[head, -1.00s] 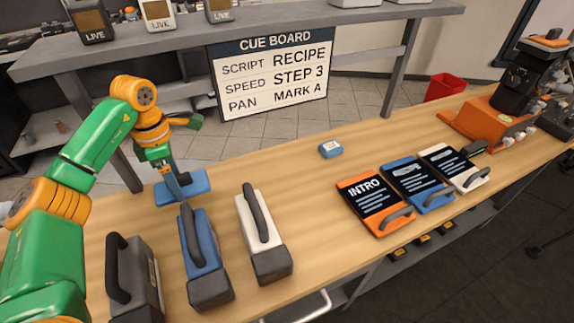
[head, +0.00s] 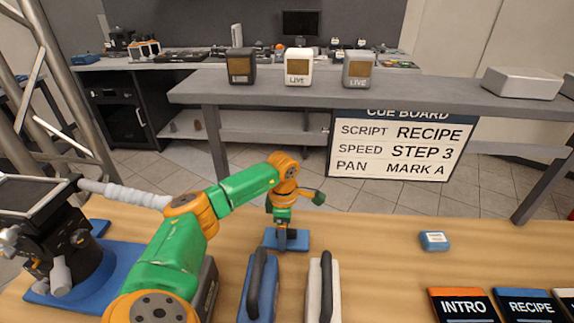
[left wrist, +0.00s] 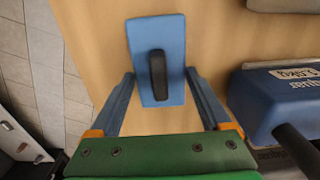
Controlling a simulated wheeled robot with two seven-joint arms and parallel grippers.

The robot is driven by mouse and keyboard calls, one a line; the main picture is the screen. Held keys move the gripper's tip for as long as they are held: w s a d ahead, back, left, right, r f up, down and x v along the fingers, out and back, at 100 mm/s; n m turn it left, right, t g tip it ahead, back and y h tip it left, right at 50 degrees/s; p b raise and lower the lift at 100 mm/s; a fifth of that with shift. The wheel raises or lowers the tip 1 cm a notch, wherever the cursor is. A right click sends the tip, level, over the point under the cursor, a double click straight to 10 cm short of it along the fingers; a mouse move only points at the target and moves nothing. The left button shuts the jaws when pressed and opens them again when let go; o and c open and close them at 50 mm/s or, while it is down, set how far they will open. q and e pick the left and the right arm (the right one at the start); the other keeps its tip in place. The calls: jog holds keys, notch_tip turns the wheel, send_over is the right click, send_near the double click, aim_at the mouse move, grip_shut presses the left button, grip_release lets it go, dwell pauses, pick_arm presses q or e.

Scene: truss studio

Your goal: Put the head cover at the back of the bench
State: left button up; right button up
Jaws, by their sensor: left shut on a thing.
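A flat blue slab with a dark handle, seemingly the head cover, lies at or just above the wooden bench (head: 390,265) near its far edge. In the head view the slab (head: 299,238) is under my left gripper (head: 284,236). In the left wrist view the slab (left wrist: 142,35) sits between my left gripper's fingertips (left wrist: 160,73), which close on its two sides, with the dark handle upright in the middle. Whether its underside touches the bench is hidden. My right gripper is not in view.
A blue case (head: 259,290) and a white case (head: 322,288) with dark handles stand in front of the slab. A small blue box (head: 434,240) lies to the right, beside clear bench. A black device on a blue base (head: 105,272) stands at left. Behind is a grey shelf (head: 425,99).

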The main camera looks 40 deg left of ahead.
pick_arm(q)
jog(key=shift+f, duration=0.4)
jog(key=o, duration=1.2)
notch_tip(320, 180, up, 8)
jog(key=shift+f+b, duration=0.1)
jog(key=shift+b, duration=0.35)
